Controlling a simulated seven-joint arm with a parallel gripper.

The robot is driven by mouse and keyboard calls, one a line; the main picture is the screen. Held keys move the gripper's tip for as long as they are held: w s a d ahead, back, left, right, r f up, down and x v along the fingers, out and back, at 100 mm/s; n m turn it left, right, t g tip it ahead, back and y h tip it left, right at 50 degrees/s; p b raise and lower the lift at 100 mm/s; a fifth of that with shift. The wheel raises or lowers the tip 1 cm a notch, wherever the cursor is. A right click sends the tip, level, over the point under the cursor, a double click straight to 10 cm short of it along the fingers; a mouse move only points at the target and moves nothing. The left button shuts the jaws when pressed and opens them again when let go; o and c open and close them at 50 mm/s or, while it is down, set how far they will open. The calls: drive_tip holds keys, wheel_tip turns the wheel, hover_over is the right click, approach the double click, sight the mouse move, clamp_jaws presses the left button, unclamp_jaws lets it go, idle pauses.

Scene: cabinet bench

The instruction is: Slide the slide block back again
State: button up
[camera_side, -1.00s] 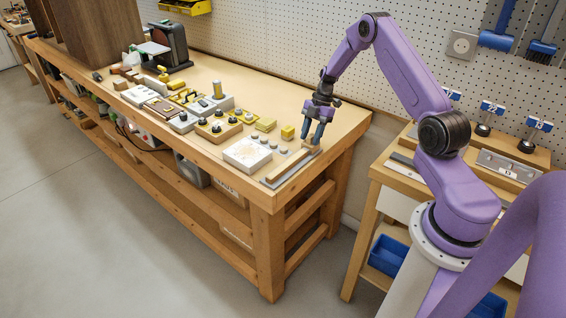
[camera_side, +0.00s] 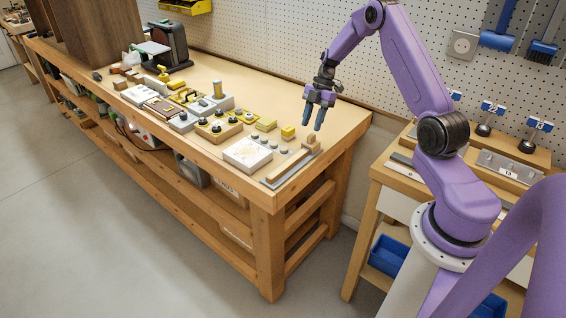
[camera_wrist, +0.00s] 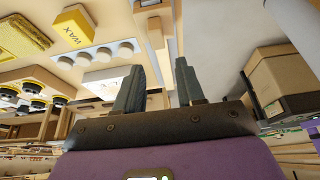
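The slide block (camera_side: 311,140) is a small light-wood block at the far right end of a long wooden strip and grey rail (camera_side: 283,178), near the bench's right edge. In the wrist view, a wooden piece that looks like the slide block (camera_wrist: 155,37) shows just beyond the fingertips. My gripper (camera_side: 312,128) hangs above the bench, apart from the block, with its fingers pointing down. Its two fingers (camera_wrist: 160,66) are spread in the wrist view with nothing held between them.
A pale square plate (camera_side: 247,154) and a row of grey round knobs (camera_side: 270,144) lie left of the rail. A yellow block (camera_side: 288,132), labelled WAX in the wrist view (camera_wrist: 72,27), stands behind.

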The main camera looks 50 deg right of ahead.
wheel_tip(320, 180, up, 4)
drive_tip(key=shift+r, duration=0.2)
idle(0.4)
drive_tip(key=s+a+r+m+g+h, duration=0.1)
drive_tip(key=s+a+r, duration=0.2)
drive_tip(key=a, duration=0.5)
drive_tip(key=s+a+r+m+h, duration=0.15)
drive_tip(key=s+a, duration=0.25)
drive_tip(key=a, duration=0.4)
drive_tip(key=s+a+r+g, duration=0.1)
drive_tip(key=s+a+r, duration=0.25)
drive_tip(key=a, duration=0.35)
drive_tip(key=s+a+r+m+t+h, duration=0.1)
drive_tip(key=s+a, duration=0.1)
drive_tip(key=s, duration=0.9)
drive_tip(key=s+a+r+m+t, duration=0.1)
drive_tip(key=s+a+m, duration=0.1)
drive_tip(key=s, duration=0.9)
drive_tip(key=shift+s+a+h, duration=0.15)
drive_tip(key=shift+a+h, duration=0.05)
drive_tip(key=shift+h, duration=0.15)
